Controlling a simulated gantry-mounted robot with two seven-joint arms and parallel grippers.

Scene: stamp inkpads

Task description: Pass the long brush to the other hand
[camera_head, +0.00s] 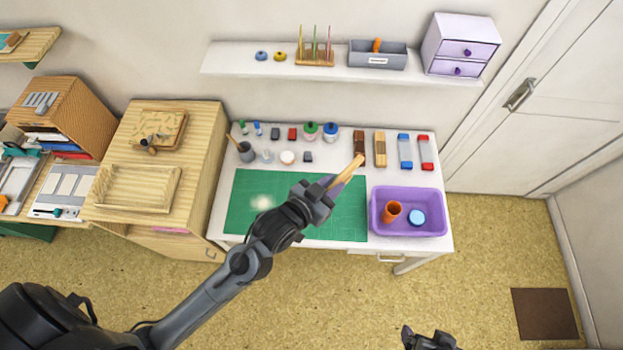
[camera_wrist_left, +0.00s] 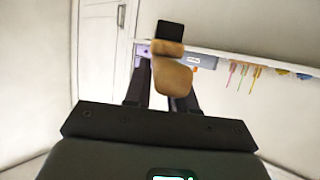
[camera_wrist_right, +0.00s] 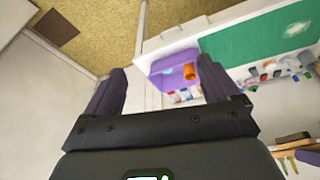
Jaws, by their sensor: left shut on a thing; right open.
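The long brush (camera_head: 349,169) has a tan wooden body, and its upper end sticks out past the fingers of my left gripper (camera_head: 334,185). My left gripper is shut on it and holds it above the right part of the green mat (camera_head: 245,208). In the left wrist view the brush (camera_wrist_left: 173,77) stands between the fingers, with a black block at its far end. Its lower part is hidden. My right gripper (camera_wrist_right: 162,92) is open and empty. In the head view only part of it (camera_head: 428,338) shows at the bottom edge, well apart from the brush.
A purple bin (camera_head: 437,233) with an orange cup (camera_head: 392,211) and a blue round item (camera_head: 416,217) stands at the table's right. Bottles, stamps and blocks line the table's back. A wall shelf (camera_head: 225,60) hangs behind. The floor in front is clear.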

